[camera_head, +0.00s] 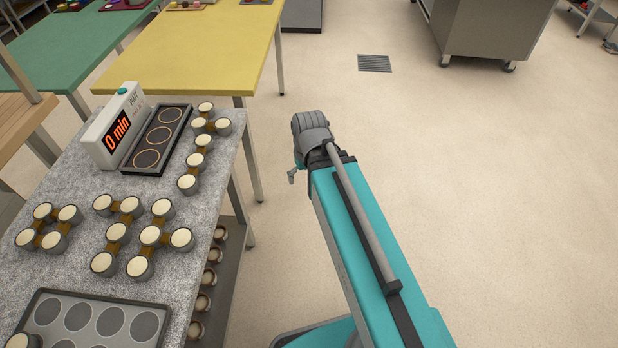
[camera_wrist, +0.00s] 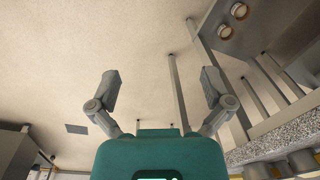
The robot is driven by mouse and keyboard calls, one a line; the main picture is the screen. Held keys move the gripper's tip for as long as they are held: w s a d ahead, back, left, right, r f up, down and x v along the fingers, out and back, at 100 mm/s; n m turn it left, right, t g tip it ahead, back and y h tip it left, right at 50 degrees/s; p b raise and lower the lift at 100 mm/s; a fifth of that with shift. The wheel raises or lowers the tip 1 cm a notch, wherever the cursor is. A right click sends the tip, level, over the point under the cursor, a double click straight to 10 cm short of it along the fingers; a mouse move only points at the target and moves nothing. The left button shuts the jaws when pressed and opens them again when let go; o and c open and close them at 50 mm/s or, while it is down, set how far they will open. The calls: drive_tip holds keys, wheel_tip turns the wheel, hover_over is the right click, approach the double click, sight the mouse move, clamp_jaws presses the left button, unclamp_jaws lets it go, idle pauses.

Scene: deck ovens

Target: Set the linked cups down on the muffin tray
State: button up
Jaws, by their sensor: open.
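The muffin tray (camera_head: 127,308) lies at the near left end of the speckled counter in the head view, partly cut off. Its near left corner bears cream-topped cups (camera_head: 47,337); other wells in view are empty. Several groups of cream-topped cups joined by brown links stand on the counter: a square-like group (camera_head: 54,242), branching groups (camera_head: 117,232) and (camera_head: 150,235), and a long run (camera_head: 203,142) by the counter's right edge. My gripper (camera_wrist: 160,88) is open and empty in the wrist view, fingers wide apart over floor. The head view shows my arm right of the counter.
A panel reading "0 min" (camera_head: 115,130) stands beside a dark tray with three ringed wells (camera_head: 158,137). More cups (camera_head: 212,277) sit on a shelf below the counter. Yellow (camera_head: 200,45) and green (camera_head: 60,40) tables stand behind.

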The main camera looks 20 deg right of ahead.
drive_tip(key=shift+s+d+m+h, duration=0.3)
drive_tip(key=shift+s+d+m, duration=0.1)
drive_tip(key=shift+c, duration=1.3)
wheel_tip(320, 180, up, 20)
drive_tip(key=n+p, duration=1.4)
drive_tip(key=p, duration=0.6)
hover_over(210, 124)
drive_tip(key=shift+w+d, duration=0.1)
wheel_tip(210, 124, down, 9)
drive_tip(key=b, duration=0.8)
drive_tip(key=shift+r, duration=0.2)
